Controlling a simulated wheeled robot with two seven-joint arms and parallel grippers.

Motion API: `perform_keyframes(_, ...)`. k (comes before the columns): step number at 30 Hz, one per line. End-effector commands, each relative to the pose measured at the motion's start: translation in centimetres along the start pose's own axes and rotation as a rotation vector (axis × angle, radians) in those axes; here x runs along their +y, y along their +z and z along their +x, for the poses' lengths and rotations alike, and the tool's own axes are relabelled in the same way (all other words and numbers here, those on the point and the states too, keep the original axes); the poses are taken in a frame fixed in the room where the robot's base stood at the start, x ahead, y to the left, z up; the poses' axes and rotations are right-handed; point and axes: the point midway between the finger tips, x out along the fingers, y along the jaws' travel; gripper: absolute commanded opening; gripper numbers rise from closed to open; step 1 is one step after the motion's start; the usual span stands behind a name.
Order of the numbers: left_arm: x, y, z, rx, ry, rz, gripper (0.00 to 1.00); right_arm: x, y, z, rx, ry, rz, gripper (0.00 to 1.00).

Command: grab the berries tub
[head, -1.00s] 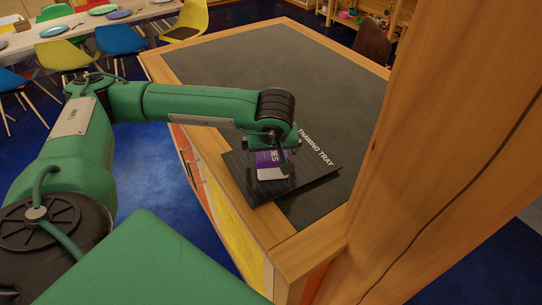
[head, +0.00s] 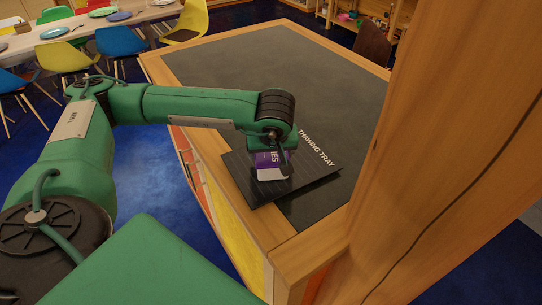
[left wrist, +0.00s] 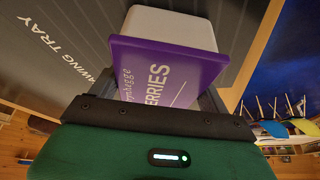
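The berries tub (head: 270,172) has a white body and a purple lid with white lettering. It sits on the black thawing tray (head: 312,178). In the left wrist view the tub (left wrist: 165,68) lies straight ahead of the palm, its lid facing the camera. My left gripper (head: 272,158) reaches down over the tub from above and is closed in on its sides; the fingers are mostly hidden by the wrist and the lid. The tub does not look lifted. My right gripper is not in view.
The tray lies near the front corner of a wood-edged counter with a dark top (head: 290,75), bare behind the tray. A thick wooden post (head: 450,130) stands close on the right. A dining table with colored chairs (head: 122,40) is at the far left.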

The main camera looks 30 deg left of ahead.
Motion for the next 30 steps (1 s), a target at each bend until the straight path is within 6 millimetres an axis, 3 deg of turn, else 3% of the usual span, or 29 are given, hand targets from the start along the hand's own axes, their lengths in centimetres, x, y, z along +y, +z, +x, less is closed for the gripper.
perform_keyframes(1,0.0,0.0,0.0,0.000,0.000,0.000,0.69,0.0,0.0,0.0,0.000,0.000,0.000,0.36)
perform_keyframes(6,0.0,-0.1,-0.1,0.001,0.001,-0.001,0.36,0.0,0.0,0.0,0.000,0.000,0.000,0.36)
perform_keyframes(14,0.0,-0.1,-0.1,0.001,0.001,-0.001,0.36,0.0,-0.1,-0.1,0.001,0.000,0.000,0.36)
perform_keyframes(23,0.0,-0.4,-0.9,0.001,0.000,0.000,0.36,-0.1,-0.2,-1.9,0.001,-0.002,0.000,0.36)
perform_keyframes(26,0.1,-1.1,-2.5,0.005,0.007,-0.003,0.36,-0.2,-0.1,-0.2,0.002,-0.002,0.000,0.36)
perform_keyframes(30,0.2,-2.8,-6.4,0.007,0.009,-0.004,0.36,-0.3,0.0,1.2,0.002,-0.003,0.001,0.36)
